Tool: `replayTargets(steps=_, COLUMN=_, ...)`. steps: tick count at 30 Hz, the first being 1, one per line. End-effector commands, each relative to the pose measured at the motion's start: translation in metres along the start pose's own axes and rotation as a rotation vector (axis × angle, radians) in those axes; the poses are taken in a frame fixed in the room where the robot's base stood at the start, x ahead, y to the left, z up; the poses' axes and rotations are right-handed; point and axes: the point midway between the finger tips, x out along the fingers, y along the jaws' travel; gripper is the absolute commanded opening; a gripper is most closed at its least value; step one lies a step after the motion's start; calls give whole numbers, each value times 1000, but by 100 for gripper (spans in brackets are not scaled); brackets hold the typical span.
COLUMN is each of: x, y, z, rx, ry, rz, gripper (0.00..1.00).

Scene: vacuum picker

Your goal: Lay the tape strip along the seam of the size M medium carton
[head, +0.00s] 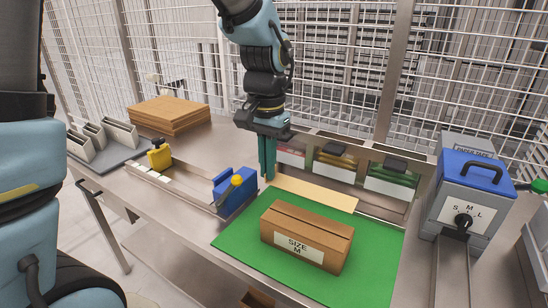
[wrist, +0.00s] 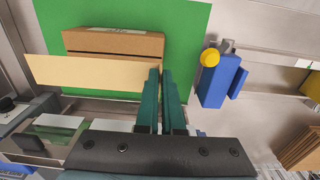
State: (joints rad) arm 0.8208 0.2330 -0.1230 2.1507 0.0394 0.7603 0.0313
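The size M carton (head: 303,238) is a closed brown box with a white "SIZE M" label and a seam along its top. It sits on the green mat (head: 235,238). The beige tape strip (head: 315,195) extends rightward from my gripper (head: 267,178), behind the carton in the head view. In the wrist view the strip (wrist: 95,73) runs left from the fingertips (wrist: 161,72), covering part of the carton (wrist: 115,44). My gripper's teal fingers are nearly together on the strip's end. The strip looks raised off the mat and apart from the carton.
A blue tape dispenser (head: 234,192) with a yellow knob stands left of the mat. Labelled bins (head: 335,165) line the back edge. A grey-blue machine (head: 468,195) with an M/S/L dial stands at right. Flat cardboard (head: 168,112) is stacked at back left.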

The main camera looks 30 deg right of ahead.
Motion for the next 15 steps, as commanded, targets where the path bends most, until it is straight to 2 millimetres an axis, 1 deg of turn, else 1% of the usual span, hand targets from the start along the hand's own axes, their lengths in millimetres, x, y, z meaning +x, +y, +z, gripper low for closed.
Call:
replayTargets(steps=8, x=18, y=0, z=0, rx=0, ry=0, rz=0, gripper=0)
replayTargets(steps=15, x=46, y=0, z=0, rx=0, ry=-1, rz=0, gripper=0)
